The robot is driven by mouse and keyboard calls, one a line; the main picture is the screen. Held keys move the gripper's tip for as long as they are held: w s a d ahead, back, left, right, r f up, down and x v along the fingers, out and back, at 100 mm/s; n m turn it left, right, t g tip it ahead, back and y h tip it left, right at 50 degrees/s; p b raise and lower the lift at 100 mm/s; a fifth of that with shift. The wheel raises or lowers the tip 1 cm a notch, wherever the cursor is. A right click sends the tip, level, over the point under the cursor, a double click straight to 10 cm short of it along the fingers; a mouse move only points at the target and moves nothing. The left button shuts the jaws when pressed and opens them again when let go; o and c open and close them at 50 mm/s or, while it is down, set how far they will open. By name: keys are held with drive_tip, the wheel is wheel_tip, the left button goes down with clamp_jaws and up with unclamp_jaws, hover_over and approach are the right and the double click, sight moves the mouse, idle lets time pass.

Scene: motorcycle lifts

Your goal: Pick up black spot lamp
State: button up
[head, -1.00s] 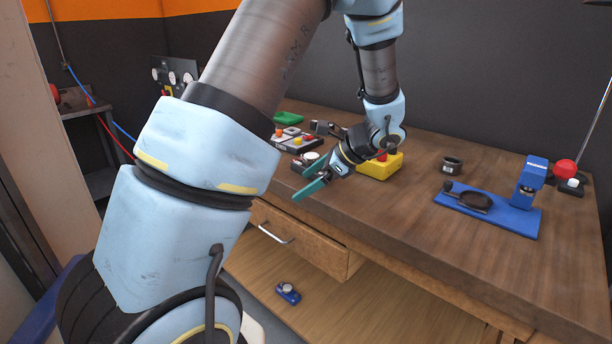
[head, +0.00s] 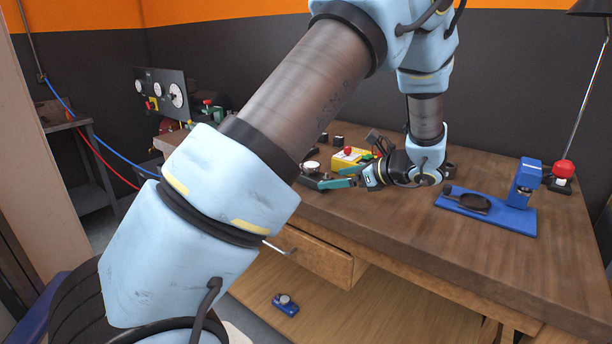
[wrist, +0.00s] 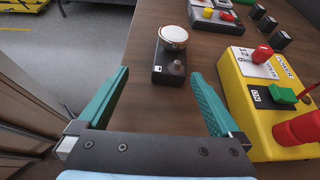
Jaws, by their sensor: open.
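The black spot lamp (wrist: 171,56) is a small black block with a round, pale lens on top. It stands on the wooden workbench, and in the head view (head: 311,168) it shows near the front left edge. My gripper (wrist: 160,76) has two teal fingers spread wide with nothing between them. In the wrist view the lamp lies just beyond the fingertips, a little nearer the right finger. In the head view my gripper (head: 337,178) is low over the bench, to the right of the lamp, with its fingers pointing left.
A yellow control box (wrist: 268,95) with red and green controls stands close to the right of my right finger. A panel with coloured buttons (wrist: 215,12) and several small black blocks are farther back. A blue stand (head: 505,215) is at the bench's right. A drawer (head: 318,257) is below.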

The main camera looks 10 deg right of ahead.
sight(319, 176)
drive_tip(key=shift+w+d+m+t, duration=0.3)
drive_tip(key=shift+w+d+m, duration=0.1)
drive_tip(key=shift+w+d, duration=0.15)
drive_tip(key=p+x, duration=0.1)
drive_tip(key=x, duration=0.4)
drive_tip(key=shift+r+p, duration=0.1)
drive_tip(key=shift+p, duration=0.25)
drive_tip(key=p+x, duration=0.2)
drive_tip(key=x, duration=0.3)
drive_tip(key=shift+w+a+r+p, duration=0.1)
drive_tip(key=shift+a+r+p, duration=0.05)
drive_tip(key=shift+r+p, duration=0.25)
drive_tip(key=shift+w+a+f, duration=0.1)
drive_tip(key=shift+w+f, duration=0.1)
drive_tip(key=shift+c, duration=0.2)
clamp_jaws()
